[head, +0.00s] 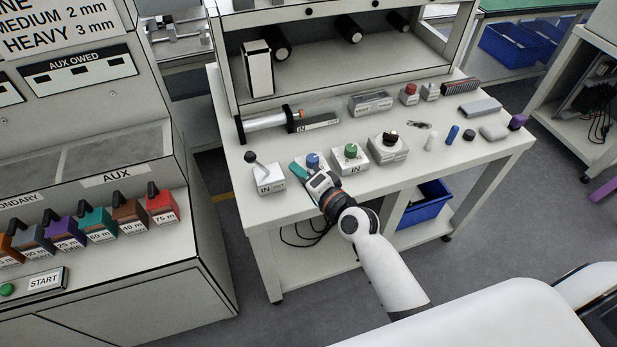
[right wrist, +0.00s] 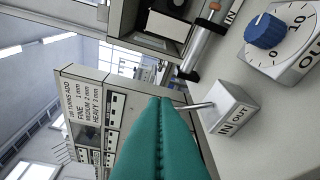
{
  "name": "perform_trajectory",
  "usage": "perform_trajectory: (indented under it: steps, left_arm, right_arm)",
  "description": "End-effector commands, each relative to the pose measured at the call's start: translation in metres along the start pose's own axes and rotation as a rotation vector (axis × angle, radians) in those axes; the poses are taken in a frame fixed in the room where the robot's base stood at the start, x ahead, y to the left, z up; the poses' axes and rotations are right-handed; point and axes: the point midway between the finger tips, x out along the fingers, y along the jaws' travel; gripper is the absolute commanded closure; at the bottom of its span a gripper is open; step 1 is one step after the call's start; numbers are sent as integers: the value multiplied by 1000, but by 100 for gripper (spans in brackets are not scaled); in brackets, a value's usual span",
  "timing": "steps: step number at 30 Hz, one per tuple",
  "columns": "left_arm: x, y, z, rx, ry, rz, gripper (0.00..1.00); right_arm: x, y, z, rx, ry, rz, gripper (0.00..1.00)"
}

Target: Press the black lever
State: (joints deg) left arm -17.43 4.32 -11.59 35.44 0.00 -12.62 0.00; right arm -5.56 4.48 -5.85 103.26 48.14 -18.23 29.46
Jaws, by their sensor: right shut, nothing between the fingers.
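The black lever (head: 251,157) is a thin metal rod with a dark knob on a white box (head: 268,179) marked IN, at the left front of the bench. The box also shows in the right wrist view (right wrist: 236,108), where the lever's rod (right wrist: 196,106) runs toward my fingers; its knob is hidden there. My right gripper (head: 296,170) is shut and empty, its teal fingers just right of the lever box. In the right wrist view the shut fingers (right wrist: 162,112) reach up beside the rod; I cannot tell whether they touch it. My left gripper is not in view.
A blue-knob box (head: 312,160), a green-knob box (head: 350,157) and a black-knob box (head: 388,147) stand in a row to the right. A metal cylinder (head: 265,122) lies behind the lever. A console with colored levers (head: 120,215) stands at the left.

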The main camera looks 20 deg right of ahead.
Motion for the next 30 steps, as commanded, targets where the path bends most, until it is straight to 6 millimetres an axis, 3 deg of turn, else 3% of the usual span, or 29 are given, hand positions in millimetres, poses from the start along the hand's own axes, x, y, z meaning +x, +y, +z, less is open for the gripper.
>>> perform_trajectory:
  steps: [3,7,16,25,28,30]
  left_arm:
    - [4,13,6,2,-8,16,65]
    - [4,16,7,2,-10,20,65]
    - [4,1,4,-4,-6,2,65]
    - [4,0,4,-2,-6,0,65]
    - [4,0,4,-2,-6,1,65]
    - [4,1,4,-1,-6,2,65]
  right_arm:
    - [-18,-1,0,-2,-1,-2,100]
    - [-27,0,0,-1,-1,-1,100]
    - [-29,1,0,-1,-1,0,100]
    - [-28,0,0,-2,0,-3,100]
    - [-28,-17,-4,-23,5,-38,100]
    - [-28,-44,-12,-57,17,-96,100]
